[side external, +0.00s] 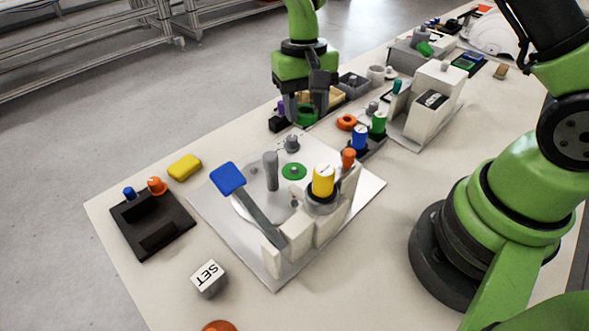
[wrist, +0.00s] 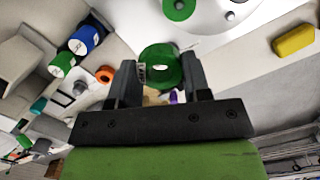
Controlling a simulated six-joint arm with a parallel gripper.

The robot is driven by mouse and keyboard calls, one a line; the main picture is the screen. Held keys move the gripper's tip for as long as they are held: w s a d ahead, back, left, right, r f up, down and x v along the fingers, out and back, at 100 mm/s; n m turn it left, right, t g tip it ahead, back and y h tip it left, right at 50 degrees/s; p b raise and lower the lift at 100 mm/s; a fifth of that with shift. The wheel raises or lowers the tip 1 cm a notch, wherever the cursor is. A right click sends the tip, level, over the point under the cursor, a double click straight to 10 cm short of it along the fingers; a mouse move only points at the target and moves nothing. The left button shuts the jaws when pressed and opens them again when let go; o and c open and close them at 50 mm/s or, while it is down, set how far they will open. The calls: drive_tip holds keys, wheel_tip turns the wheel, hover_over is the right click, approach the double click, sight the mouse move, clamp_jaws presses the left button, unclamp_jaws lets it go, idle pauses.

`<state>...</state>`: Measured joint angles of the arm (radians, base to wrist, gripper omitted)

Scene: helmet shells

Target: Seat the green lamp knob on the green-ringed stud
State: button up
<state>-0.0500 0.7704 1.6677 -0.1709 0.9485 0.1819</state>
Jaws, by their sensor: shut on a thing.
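My gripper (side external: 307,102) is shut on the green lamp knob (side external: 306,116), above the table beyond the far edge of the silver plate. In the wrist view the knob (wrist: 160,62) sits between the two dark fingers, with a hole or recess in its visible face. The green-ringed stud (side external: 294,171) stands on the plate, nearer the side camera than the knob and apart from it. In the wrist view its green ring (wrist: 178,8) shows at the top edge, partly cut off. The table below the knob is partly hidden by the gripper.
On the plate (side external: 230,222), a grey post (side external: 271,171), a blue-ended lever (side external: 228,178) and a yellow knob (side external: 323,180) stand around the ring. Blue (side external: 360,138) and green (side external: 379,122) cylinders stand right of the gripper, near an orange ring (side external: 346,122). A yellow block (side external: 184,167) lies left.

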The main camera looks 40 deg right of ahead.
sight(294, 169)
drive_tip(key=m, duration=0.1)
drive_tip(key=a+m, duration=0.1)
drive_tip(key=m, duration=0.1)
drive_tip(key=a+m, duration=0.1)
drive_tip(key=shift+s+r+m, duration=0.15)
drive_tip(key=shift+s+m, duration=0.1)
drive_tip(key=shift+m, duration=0.15)
drive_tip(key=f+m, duration=0.2)
drive_tip(key=f, duration=0.1)
drive_tip(key=a+f+m, duration=0.1)
drive_tip(key=f, duration=0.2)
drive_tip(key=f+m, duration=0.2)
drive_tip(key=f, duration=0.1)
drive_tip(key=shift+s+a+f+m+t+y, duration=0.3)
drive_tip(key=shift+s+a+f+t+y, duration=0.05)
drive_tip(key=shift+a+f+t+y, duration=0.05)
drive_tip(key=o, duration=0.9)
drive_tip(key=shift+f, duration=0.1)
